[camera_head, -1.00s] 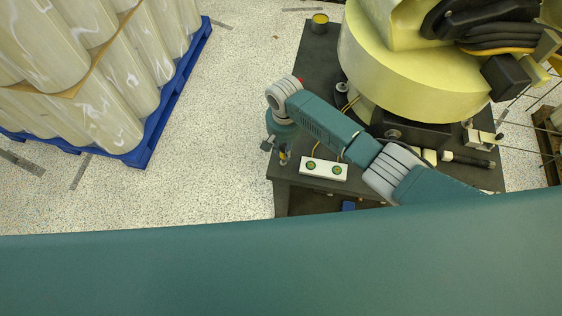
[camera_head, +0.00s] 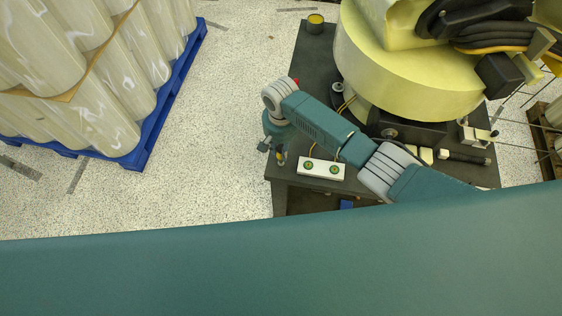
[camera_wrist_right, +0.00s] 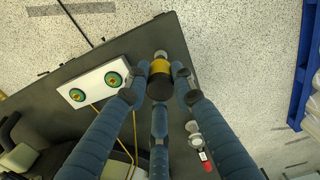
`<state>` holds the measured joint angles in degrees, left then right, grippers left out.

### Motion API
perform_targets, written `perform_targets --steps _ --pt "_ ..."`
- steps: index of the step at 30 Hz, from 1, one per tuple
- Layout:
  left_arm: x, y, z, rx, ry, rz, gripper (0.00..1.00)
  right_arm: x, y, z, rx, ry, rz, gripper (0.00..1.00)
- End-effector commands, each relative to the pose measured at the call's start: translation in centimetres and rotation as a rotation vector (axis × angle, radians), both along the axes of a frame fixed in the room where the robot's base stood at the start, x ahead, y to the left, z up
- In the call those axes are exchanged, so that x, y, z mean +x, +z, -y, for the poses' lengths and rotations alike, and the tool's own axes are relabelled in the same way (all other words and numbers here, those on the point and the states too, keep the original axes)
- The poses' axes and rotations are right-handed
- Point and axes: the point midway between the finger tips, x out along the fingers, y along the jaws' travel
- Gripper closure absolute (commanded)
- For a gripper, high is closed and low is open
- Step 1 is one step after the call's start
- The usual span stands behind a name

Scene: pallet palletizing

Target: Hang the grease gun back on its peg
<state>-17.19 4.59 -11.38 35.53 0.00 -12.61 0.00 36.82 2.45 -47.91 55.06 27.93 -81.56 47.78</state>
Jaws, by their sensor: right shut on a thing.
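My right gripper (camera_head: 273,151) is at the left edge of the dark bench in the head view. In the right wrist view its blue fingers (camera_wrist_right: 159,98) are shut around a short dark cylinder with a yellow band and a metal tip, which looks like the grease gun (camera_wrist_right: 160,68). In the head view the grease gun (camera_head: 282,155) is a small dark and yellow shape beside the fingers. I cannot make out the peg. My left gripper is not in view.
The dark bench (camera_head: 312,62) carries a white box with two green round faces (camera_head: 321,169), a yellow-topped can (camera_head: 315,22) and a large pale yellow machine (camera_head: 400,75). A blue pallet (camera_head: 165,105) with pale rolls stands left. Speckled floor between is clear.

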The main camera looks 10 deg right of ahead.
Motion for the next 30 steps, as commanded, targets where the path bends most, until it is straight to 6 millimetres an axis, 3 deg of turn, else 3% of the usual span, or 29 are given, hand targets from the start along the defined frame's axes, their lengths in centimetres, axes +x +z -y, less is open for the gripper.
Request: perform_targets --steps 30 --pt "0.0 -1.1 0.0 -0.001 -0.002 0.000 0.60 0.0 -1.8 0.0 0.001 0.000 0.001 1.00"
